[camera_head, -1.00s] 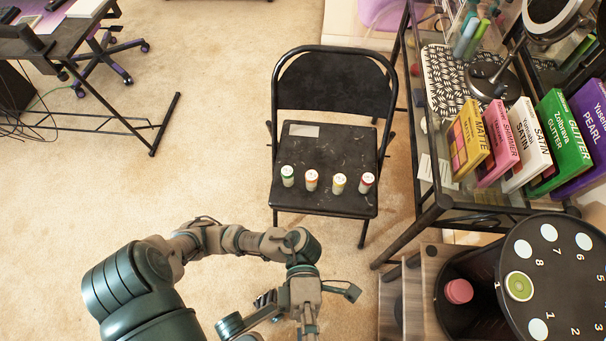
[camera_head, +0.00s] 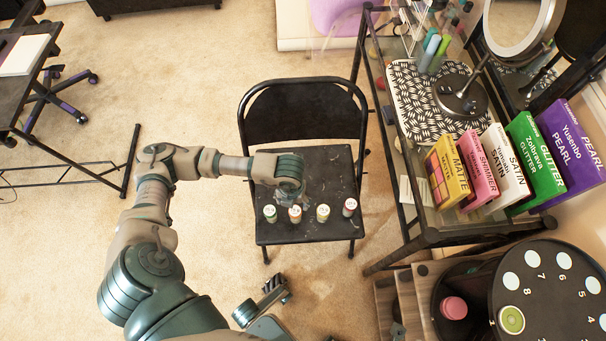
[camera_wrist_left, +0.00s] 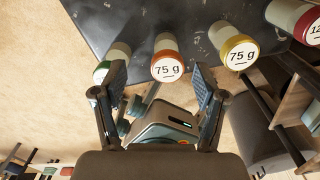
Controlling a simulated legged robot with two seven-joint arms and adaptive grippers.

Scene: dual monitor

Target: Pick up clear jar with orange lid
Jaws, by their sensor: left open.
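Several small clear jars with coloured lids stand in a row on the black folding chair seat (camera_head: 330,170). The orange-lidded jar (camera_head: 295,214) is second from the left, between the green-lidded jar (camera_head: 270,213) and the yellow-lidded jar (camera_head: 323,213). The red-lidded jar (camera_head: 349,207) is at the right end. My left gripper (camera_wrist_left: 160,76) is open. In the left wrist view, the orange-lidded jar (camera_wrist_left: 167,62), labelled 75 g, shows between its fingertips, ungripped. In the head view the left wrist hides most of its fingers. Part of my right gripper (camera_head: 275,288) shows near the bottom edge; its jaws are unclear.
The chair backrest (camera_head: 303,105) rises behind the jars. A glass table (camera_head: 455,225) with upright coloured boxes stands on the right. A black round stand (camera_head: 545,300) with numbered spots is at the lower right. Open carpet lies to the left.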

